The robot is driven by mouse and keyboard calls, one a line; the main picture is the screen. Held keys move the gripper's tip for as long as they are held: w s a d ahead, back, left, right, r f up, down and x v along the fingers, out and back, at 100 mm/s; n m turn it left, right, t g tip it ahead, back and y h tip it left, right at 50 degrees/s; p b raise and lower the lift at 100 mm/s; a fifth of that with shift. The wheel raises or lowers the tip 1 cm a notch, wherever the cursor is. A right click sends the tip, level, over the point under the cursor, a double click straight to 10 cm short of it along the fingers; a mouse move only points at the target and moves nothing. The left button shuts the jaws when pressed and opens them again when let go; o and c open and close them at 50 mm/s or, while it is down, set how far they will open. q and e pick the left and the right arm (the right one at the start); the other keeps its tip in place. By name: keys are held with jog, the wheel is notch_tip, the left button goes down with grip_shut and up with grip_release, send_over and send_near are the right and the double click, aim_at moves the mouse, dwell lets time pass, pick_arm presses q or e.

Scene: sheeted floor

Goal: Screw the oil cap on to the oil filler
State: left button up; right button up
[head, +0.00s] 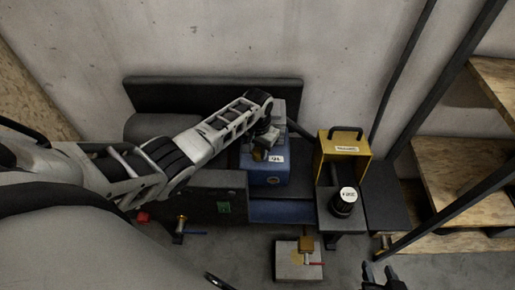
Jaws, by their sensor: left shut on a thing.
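My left arm reaches in from the left over a blue housing (264,173) with a white label. My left gripper (264,142) is at its top and is shut on a small dark yellowish piece (257,154), which looks like the oil cap. The gripper hides most of it and the oil filler beneath. I cannot tell whether the cap sits on the filler or is above it. My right gripper (379,275) is at the bottom edge, right of centre, with dark fingers apart and empty, far from the housing.
A yellow box (343,146) with a black handle and a black cylinder (346,202) with a white top stand right of the housing. A pale block (299,265) with a brass valve is in front. Wooden shelves (465,190) stand at right.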

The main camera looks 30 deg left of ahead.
pick_arm(q)
jog(key=m, duration=0.5)
jog(key=shift+m+y, duration=0.3)
jog(key=shift+m, duration=0.1)
jog(key=m, duration=0.8)
jog(key=shift+t, duration=0.3)
jog(key=m, duration=0.5)
jog(key=o, duration=1.2)
jog(key=shift+c, duration=1)
